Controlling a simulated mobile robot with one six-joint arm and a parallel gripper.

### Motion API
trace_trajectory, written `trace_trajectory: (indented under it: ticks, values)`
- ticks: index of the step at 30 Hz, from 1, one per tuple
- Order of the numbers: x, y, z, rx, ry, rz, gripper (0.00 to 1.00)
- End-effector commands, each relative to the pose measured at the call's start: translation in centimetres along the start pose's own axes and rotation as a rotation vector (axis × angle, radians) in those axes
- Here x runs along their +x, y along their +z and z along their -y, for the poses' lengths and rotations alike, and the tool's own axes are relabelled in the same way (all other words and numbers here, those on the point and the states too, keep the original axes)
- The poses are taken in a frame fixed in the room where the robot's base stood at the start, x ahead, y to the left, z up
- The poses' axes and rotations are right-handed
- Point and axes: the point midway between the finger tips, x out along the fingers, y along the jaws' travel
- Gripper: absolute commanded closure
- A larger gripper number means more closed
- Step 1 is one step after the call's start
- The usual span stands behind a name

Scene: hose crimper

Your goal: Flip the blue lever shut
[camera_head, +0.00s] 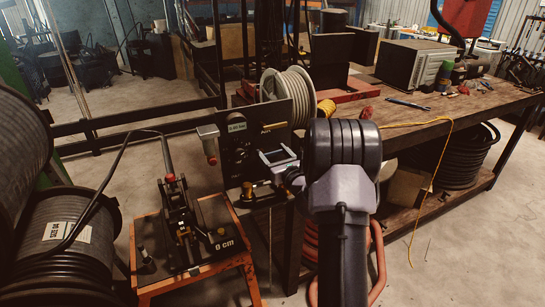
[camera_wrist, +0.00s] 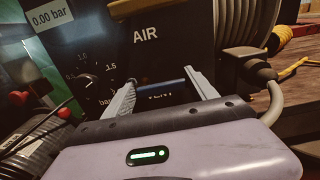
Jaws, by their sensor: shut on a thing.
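The dark control panel (camera_head: 236,150) marked AIR stands at the left end of the workbench; it also shows close up in the wrist view (camera_wrist: 140,60), with a 0.00 bar display and a dial. My gripper (camera_head: 277,157) is right in front of this panel. In the wrist view its two grey fingers (camera_wrist: 159,80) stand apart and point at the panel, shut across a dark blue bar, the blue lever (camera_wrist: 163,88), which lies between them. The lever's pivot is hidden, and in the head view I cannot make out the lever.
A hose reel (camera_head: 290,92) stands behind the panel on the wooden workbench (camera_head: 450,108). An orange-framed stand (camera_head: 190,270) with a red-handled device is at the left. Large hose drums (camera_head: 75,235) fill the far left.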

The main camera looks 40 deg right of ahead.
Motion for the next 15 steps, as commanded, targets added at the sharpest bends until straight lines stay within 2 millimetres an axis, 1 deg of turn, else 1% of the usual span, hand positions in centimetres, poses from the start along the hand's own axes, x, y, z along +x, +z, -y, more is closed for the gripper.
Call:
trace_trajectory:
  ticks: [6,7,9,10,15]
  values:
    - [-0.05,0.0,0.13,-0.004,-0.003,-0.001,0.74]
    - [-0.05,0.0,0.14,-0.004,-0.003,-0.001,0.32]
    - [-0.04,0.0,0.12,-0.003,-0.003,-0.001,0.18]
    - [-0.04,0.01,0.12,-0.003,-0.002,-0.001,0.15]
    - [-0.03,0.01,0.07,-0.003,-0.001,-0.001,0.15]
